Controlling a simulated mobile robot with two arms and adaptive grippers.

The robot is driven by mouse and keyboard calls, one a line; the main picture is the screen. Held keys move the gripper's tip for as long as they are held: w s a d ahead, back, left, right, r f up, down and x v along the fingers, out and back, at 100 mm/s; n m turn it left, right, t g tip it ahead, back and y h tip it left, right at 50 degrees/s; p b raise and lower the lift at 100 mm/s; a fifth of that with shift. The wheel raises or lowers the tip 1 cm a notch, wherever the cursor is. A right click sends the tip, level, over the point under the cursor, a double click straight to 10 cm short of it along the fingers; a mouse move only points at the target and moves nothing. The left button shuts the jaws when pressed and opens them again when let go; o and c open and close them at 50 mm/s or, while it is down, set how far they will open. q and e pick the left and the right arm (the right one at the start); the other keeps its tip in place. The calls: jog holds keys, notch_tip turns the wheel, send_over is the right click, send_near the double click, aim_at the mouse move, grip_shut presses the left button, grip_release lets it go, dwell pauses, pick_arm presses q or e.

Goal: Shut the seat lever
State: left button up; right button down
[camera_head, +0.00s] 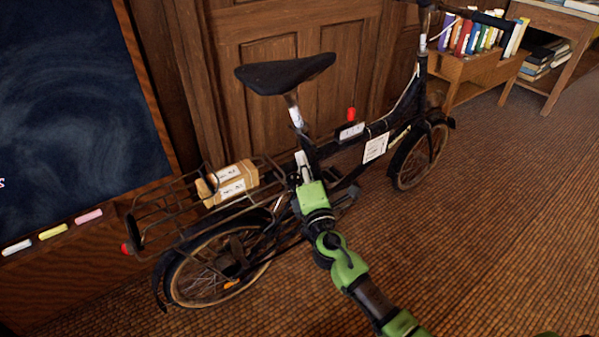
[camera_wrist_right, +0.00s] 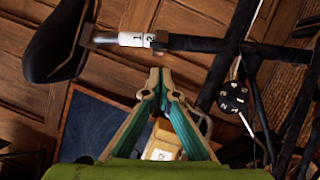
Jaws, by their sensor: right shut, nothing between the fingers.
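A black folding bicycle (camera_head: 345,160) stands in front of a wooden door. Its black saddle (camera_head: 285,73) sits on a seat post with a white numbered label (camera_head: 296,116); both show in the wrist view, the saddle (camera_wrist_right: 52,45) at upper left and the label (camera_wrist_right: 135,39) beside it. I cannot clearly pick out the seat lever; my gripper may hide it. My right gripper is by the frame below the saddle. In the wrist view its fingertips (camera_wrist_right: 165,78) meet, empty, below the seat tube and apart from it. My left gripper is not in view.
A rear rack (camera_head: 150,215) carries a tan parcel (camera_head: 234,182). A red-tipped piece (camera_head: 351,114) and a paper tag (camera_head: 375,147) are on the frame. A numbered black dial (camera_wrist_right: 234,97) is right of my fingers. A chalkboard (camera_head: 70,90) stands left. The floor (camera_head: 480,220) at right is clear.

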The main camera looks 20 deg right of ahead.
aim_at(306, 141)
jog(key=shift+w+d+r, duration=0.1)
jog(key=shift+d+r, duration=0.15)
jog(key=shift+d, duration=0.3)
jog(key=shift+w+d+r, duration=0.1)
jog(key=shift+d+r, duration=0.1)
jog(key=shift+d, duration=0.35)
jog(key=shift+s+r, duration=0.1)
jog(key=shift+d+n+y+p, duration=0.3)
jog(key=shift+y+p, duration=0.15)
jog(key=shift+y, duration=0.05)
